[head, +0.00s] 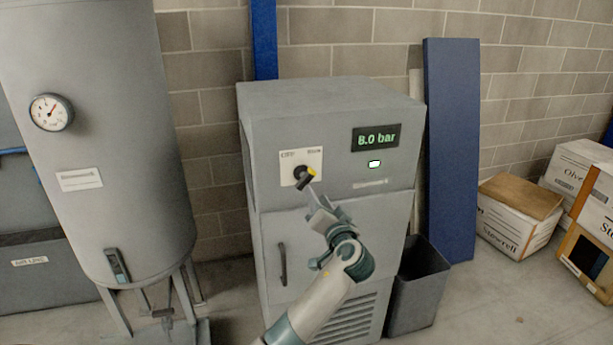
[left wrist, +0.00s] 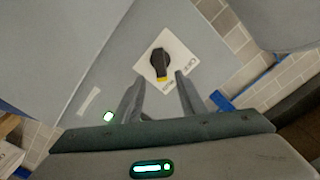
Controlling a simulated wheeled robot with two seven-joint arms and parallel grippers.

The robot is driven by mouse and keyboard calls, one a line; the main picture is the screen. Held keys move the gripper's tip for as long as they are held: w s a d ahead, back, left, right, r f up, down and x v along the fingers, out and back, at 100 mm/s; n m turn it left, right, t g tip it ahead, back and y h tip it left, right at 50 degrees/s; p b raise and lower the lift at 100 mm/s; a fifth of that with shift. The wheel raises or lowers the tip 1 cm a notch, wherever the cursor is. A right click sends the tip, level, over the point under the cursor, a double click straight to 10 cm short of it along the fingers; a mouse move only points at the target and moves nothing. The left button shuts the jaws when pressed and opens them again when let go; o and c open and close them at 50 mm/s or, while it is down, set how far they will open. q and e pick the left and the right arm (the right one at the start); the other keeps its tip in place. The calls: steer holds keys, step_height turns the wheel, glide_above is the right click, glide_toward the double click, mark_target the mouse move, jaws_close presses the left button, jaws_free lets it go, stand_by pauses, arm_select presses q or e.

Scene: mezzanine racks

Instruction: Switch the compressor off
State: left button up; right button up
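The compressor (head: 330,190) is a grey cabinet against the wall. Its rotary switch (head: 304,177) is a black knob with a yellow end on a white plate marked OFF at left, with a less legible label at right. The yellow end points up and right, toward the right-hand label. The display (head: 376,138) reads 8.0 bar, and a white lamp (head: 374,164) glows below it. My left gripper (head: 314,192) is just in front of the switch. In the left wrist view, the gripper (left wrist: 160,78) is open and empty, with the knob (left wrist: 159,63) beyond and between its fingers. My right gripper is not in view.
A grey tank (head: 100,150) with a gauge (head: 51,112) stands to the left. A dark bin (head: 420,285) and a blue panel (head: 451,150) stand right of the compressor. Cardboard boxes (head: 518,215) sit at the far right. Some floor in front of them is clear.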

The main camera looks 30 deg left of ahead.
mark_target(307, 182)
arm_select(q)
steer(key=p+x, duration=0.3)
steer(key=x, duration=0.5)
steer(key=shift+w+a+r, duration=0.1)
steer(key=shift+w+a, duration=0.1)
steer(key=shift+a, duration=0.15)
steer(key=shift+x, duration=0.85)
jaws_close()
